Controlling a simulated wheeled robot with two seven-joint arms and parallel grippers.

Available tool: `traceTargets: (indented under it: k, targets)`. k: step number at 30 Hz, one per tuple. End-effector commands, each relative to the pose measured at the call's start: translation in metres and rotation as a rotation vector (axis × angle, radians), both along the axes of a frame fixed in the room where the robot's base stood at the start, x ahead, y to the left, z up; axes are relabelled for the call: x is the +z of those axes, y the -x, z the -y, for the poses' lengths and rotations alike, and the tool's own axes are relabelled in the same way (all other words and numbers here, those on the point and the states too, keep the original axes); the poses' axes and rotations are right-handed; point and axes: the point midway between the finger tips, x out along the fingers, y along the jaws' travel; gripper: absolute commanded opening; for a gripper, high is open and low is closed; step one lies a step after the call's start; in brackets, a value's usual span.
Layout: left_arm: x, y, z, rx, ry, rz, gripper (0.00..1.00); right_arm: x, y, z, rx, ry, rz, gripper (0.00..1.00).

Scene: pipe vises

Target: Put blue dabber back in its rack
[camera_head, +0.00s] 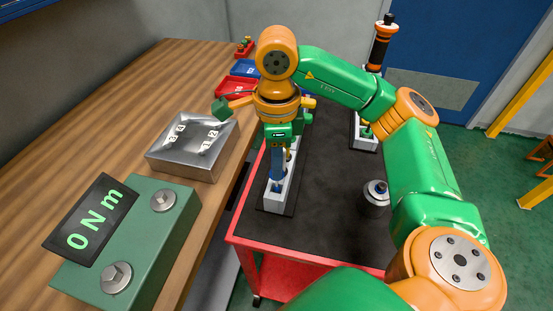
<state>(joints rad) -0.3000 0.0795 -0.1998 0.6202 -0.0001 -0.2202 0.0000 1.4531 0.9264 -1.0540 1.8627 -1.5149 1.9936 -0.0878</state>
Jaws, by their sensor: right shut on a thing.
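The blue dabber (277,168) stands roughly upright on the cart's left side, below my right gripper (281,149). My right gripper is shut on its upper part and hides the top. The light grey rack (276,203) is a long narrow block. The dabber's lower end is at the rack's near part; I cannot tell whether it sits in a hole or just above. A yellowish piece (289,154) shows behind the dabber. My left gripper is not in view.
The red cart (272,257) has a dark top with free room in its middle. A round metal-topped item (376,192) and another grey rack (360,140) stand to the right. The wooden bench (130,120) holds a green torque tester (150,240) and a metal box (190,160).

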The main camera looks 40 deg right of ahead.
Motion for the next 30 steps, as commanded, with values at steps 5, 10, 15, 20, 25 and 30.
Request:
traceTargets:
  k: [5, 10, 15, 20, 25, 30]
  targets:
    - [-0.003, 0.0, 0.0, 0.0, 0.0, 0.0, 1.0, -0.003, 0.0, 0.0, 0.0, 0.0, 0.0, 0.0]
    - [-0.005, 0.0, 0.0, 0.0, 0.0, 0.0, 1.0, -0.006, 0.0, 0.0, 0.0, 0.0, 0.0, 0.0]
    - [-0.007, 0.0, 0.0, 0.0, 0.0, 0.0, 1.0, -0.008, 0.0, 0.0, 0.0, 0.0, 0.0, 0.0]
    - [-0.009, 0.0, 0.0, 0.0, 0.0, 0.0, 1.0, -0.01, 0.0, 0.0, 0.0, 0.0, 0.0, 0.0]
    - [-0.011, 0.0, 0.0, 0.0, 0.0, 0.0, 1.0, -0.013, 0.0, 0.0, 0.0, 0.0, 0.0, 0.0]
    - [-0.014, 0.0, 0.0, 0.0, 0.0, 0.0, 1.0, -0.015, 0.0, 0.0, 0.0, 0.0, 0.0, 0.0]
